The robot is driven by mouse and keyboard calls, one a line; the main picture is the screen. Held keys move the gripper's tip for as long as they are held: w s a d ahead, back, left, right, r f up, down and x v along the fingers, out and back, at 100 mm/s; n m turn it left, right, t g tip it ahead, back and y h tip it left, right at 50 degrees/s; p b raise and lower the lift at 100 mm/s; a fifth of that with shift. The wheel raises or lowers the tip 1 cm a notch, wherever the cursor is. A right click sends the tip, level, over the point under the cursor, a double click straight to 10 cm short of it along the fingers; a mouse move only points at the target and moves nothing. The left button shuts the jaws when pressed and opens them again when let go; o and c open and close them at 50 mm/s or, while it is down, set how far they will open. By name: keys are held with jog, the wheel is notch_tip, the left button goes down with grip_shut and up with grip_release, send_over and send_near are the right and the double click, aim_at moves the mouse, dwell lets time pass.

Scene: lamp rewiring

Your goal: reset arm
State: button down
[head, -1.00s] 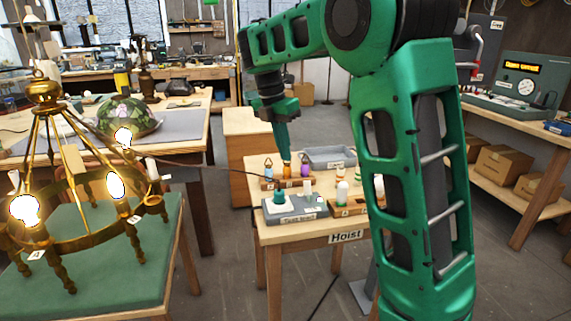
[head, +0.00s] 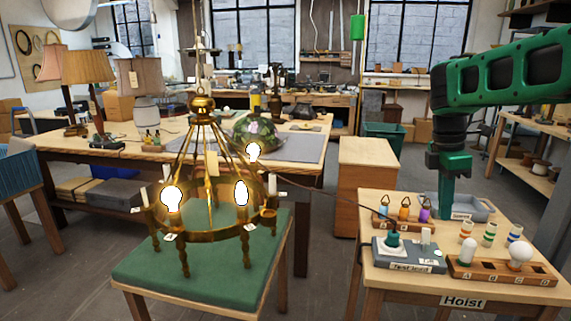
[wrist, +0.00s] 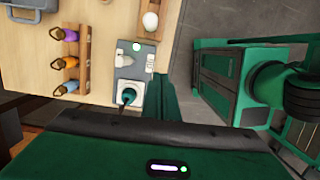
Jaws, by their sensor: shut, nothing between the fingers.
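My green arm reaches in from the right in the head view. My gripper (head: 446,214) points straight down over the small table, shut and empty. Its fingertips appear beside the purple-tagged item and in front of the grey tray. In the wrist view a green finger (wrist: 165,98) shows beside the test unit. The grey test unit (head: 408,262) on the small table (head: 385,290), labelled Hoist, holds a green plug (head: 393,242).
A wooden bulb rack (head: 500,272), several striped cylinders, a coloured-item rack (wrist: 83,60) and the grey tray (head: 475,209) crowd the small table. A dark cable runs from the chandelier towards the green plug. Floor between the stand (head: 150,285) and the table is clear.

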jog(key=s+f+m, duration=0.3)
jog(key=s+m, duration=0.4)
jog(key=s, duration=0.2)
jog(key=s+d+f+m+y, duration=0.1)
jog(key=s+f+m, duration=0.3)
jog(key=s+m, duration=0.3)
jog(key=s+d+f+m, duration=0.1)
jog(key=s+f+m, duration=0.2)
jog(key=s+m, duration=0.5)
jog(key=s, duration=0.5)
jog(key=shift+f+t+y, duration=0.2)
jog(key=shift+t+y, duration=0.1)
jog(key=shift+y, duration=0.1)
jog(key=shift+w+f, duration=0.25)
jog(key=shift+w, duration=0.35)
